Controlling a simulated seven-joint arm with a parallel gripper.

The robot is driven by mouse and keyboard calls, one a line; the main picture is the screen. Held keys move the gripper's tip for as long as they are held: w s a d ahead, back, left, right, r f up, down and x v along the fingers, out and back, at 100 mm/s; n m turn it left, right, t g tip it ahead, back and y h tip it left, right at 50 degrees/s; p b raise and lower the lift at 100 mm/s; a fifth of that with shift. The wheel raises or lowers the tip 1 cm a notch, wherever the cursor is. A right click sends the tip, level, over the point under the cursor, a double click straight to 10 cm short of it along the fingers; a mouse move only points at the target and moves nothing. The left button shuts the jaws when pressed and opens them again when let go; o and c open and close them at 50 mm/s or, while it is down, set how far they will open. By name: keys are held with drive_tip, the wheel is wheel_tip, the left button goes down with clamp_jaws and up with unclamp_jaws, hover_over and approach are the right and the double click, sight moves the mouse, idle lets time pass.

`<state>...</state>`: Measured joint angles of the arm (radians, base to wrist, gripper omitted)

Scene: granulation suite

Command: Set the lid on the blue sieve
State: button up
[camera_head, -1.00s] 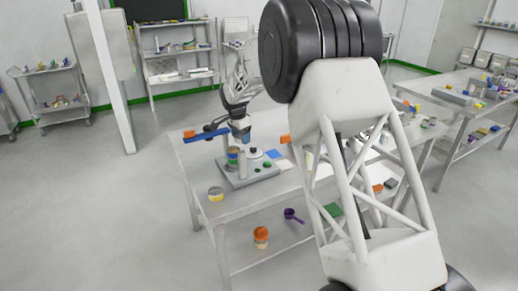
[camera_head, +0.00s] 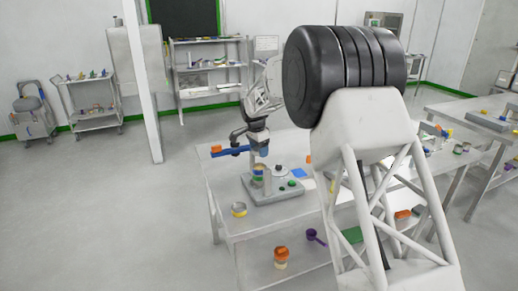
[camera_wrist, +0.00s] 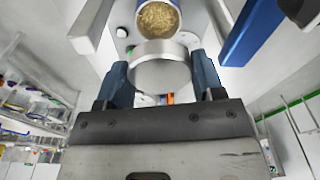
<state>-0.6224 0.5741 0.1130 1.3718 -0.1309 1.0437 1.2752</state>
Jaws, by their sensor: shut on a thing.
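My gripper (camera_wrist: 161,72) is shut on a round, pale metallic lid (camera_wrist: 160,64), its blue fingers on either side. In the wrist view the blue sieve (camera_wrist: 138,34) is just beyond the lid, its round opening showing brownish granules. The lid appears apart from it and does not cover the opening. In the head view my gripper (camera_head: 262,148) is above a banded stack (camera_head: 258,178) on a grey base; the lid is too small to make out there.
A long blue bar (camera_head: 232,152) is beside my gripper; it also shows in the wrist view (camera_wrist: 250,32). A yellow-banded bowl (camera_head: 239,210) stands on the table's left part. A purple scoop (camera_head: 312,235) and an orange-topped container (camera_head: 281,257) are lower down. My arm hides the table's middle.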

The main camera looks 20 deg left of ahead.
drive_tip(key=shift+f, duration=2.15)
drive_tip(key=shift+f, duration=0.95)
idle(1.8)
drive_tip(key=o, duration=1)
drive_tip(key=shift+o, duration=0.9)
drive_tip(key=shift+r, duration=0.2)
drive_tip(key=shift+r, duration=3.8)
